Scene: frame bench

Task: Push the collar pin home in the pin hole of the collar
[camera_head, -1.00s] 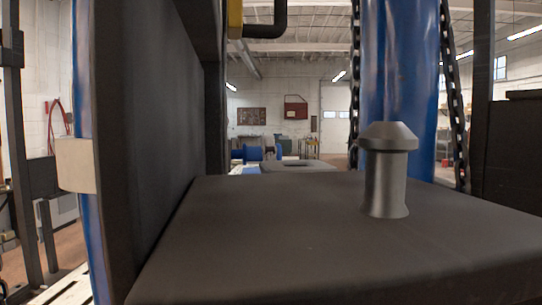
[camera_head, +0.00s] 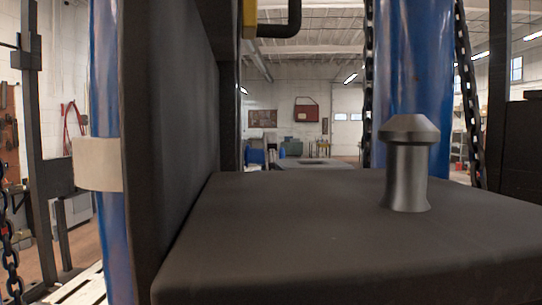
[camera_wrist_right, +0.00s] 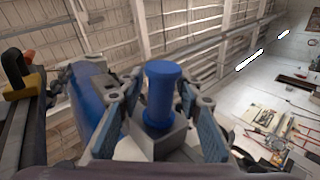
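My right gripper (camera_wrist_right: 160,95) shows in the right wrist view, its fingers with blue pads on either side of a blue cylinder (camera_wrist_right: 161,92). The cylinder has a wider rounded top and rises from a grey block. I cannot tell whether the fingers touch it, or whether it is the collar pin. In the head view a grey metal peg (camera_head: 408,165) with a flared head stands upright on a dark flat block (camera_head: 330,230). I cannot identify the collar or its pin hole. Neither gripper shows in the head view.
A dark upright panel (camera_head: 175,120) rises along the block's left side. A blue post with a cream band (camera_head: 98,164) stands left of it. A thick blue column (camera_head: 425,80) with hanging chains stands behind the peg. The block's top is otherwise clear.

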